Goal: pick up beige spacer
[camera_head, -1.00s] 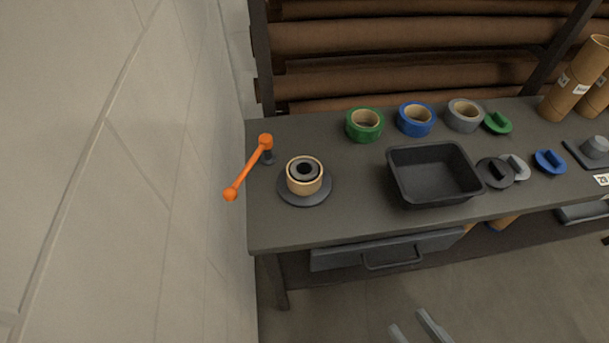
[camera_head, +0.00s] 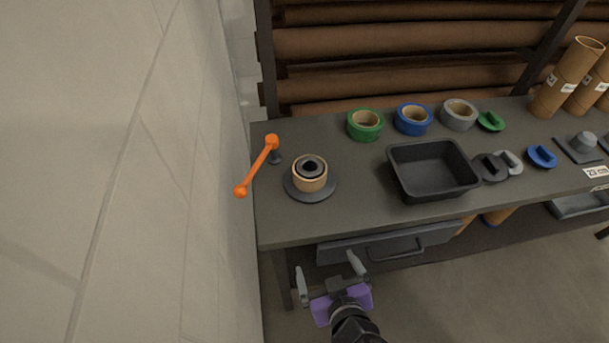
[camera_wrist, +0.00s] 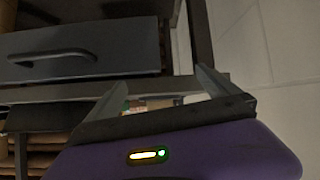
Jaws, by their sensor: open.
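The beige spacer (camera_head: 310,184) is a ring on a dark round base (camera_head: 311,194) at the left end of the workbench. A dark ring-shaped piece (camera_head: 311,167) sits inside its top. My gripper (camera_head: 329,272) is open and empty, low in front of the bench and below the bench top, with its fingers pointing toward the bench. In the wrist view my gripper (camera_wrist: 162,88) also shows open, facing the bench's underside; the spacer is not in that view.
An orange crank handle (camera_head: 257,166) stands left of the spacer, near the wall. A black bin (camera_head: 399,184) is to its right. Green, blue and grey tape rolls stand behind. A drawer (camera_head: 385,243) with a handle is under the bench top.

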